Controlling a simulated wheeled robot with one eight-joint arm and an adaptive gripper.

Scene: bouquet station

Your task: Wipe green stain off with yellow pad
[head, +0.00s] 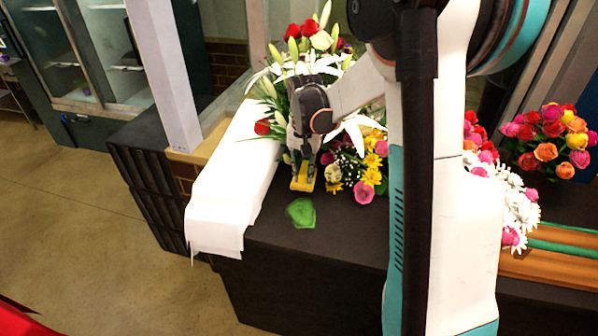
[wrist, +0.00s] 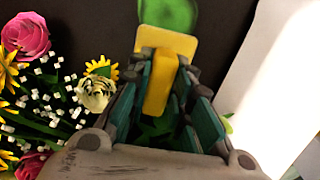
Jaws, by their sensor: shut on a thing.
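The yellow pad (head: 303,184) is a flat plate with an upright grip, held at the end of my gripper (head: 304,160) in the head view. In the wrist view my gripper (wrist: 160,88) is shut on the grip of the yellow pad (wrist: 180,43). The green stain (head: 301,213) lies on the dark counter just in front of the pad in the head view. In the wrist view the green stain (wrist: 172,14) shows at the top edge, partly behind the pad's far edge. I cannot tell whether the pad touches the counter.
White paper (head: 230,190) covers the counter's left edge. Flowers (head: 365,175) stand close to the right of my gripper, and a tall bouquet (head: 312,45) is behind it. A wooden tray (head: 550,265) sits at the right. The dark counter (head: 340,232) is bare around the stain.

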